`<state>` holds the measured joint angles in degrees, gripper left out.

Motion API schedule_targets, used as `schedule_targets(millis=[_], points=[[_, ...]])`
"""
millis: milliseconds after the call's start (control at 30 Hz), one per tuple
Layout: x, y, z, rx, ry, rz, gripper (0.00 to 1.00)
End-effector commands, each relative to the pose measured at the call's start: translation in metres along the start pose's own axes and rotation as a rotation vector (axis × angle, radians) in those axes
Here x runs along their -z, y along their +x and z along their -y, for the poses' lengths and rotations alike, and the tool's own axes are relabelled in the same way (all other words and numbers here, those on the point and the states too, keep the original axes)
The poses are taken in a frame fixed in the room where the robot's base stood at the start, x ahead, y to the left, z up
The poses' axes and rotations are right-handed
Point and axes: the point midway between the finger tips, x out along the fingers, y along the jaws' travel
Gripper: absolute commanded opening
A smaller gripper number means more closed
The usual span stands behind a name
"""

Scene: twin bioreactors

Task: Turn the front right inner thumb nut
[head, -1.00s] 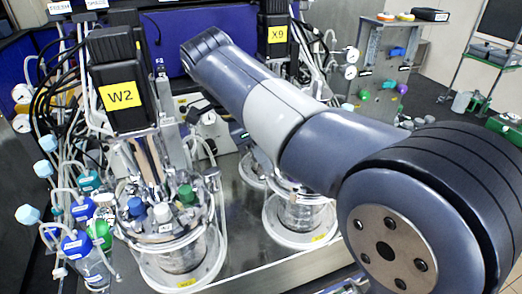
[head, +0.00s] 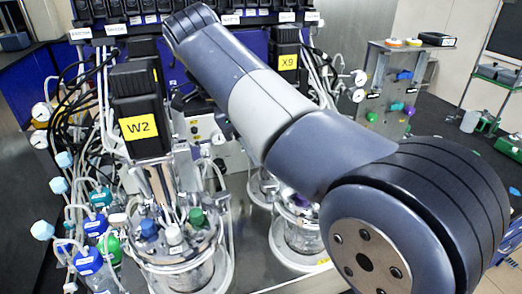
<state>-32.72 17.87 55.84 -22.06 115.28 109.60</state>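Two glass bioreactors stand on the bench in the head view. The left one, the W2 bioreactor (head: 186,262), carries a black motor with a yellow W2 label (head: 139,127) and a metal head plate with blue, white and green caps. The right one, the X9 bioreactor (head: 298,232), has a black motor with a yellow X9 label (head: 288,62) and is partly covered by my arm. The thumb nuts are too small to tell apart, and which one is the front right inner nut cannot be told. My gripper is not in view; only my arm links cross the picture.
Blue- and green-capped bottles (head: 88,262) and tubing crowd the left side. A panel with gauges and coloured knobs (head: 385,85) stands at the back right. A dark bench (head: 38,160) lies at far left. Open floor shows at right.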

Motion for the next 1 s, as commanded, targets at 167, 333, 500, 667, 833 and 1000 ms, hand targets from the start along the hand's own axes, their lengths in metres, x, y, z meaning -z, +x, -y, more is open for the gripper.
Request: schedule_targets(millis=[167, 333, 500, 667, 833, 1000], points=[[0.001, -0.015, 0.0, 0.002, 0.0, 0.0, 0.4], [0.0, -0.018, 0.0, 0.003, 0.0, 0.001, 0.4], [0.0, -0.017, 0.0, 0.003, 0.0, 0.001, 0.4], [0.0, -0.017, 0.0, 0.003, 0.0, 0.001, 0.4], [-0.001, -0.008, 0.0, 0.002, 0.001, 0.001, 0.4], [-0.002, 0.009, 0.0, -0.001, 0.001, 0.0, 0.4]])
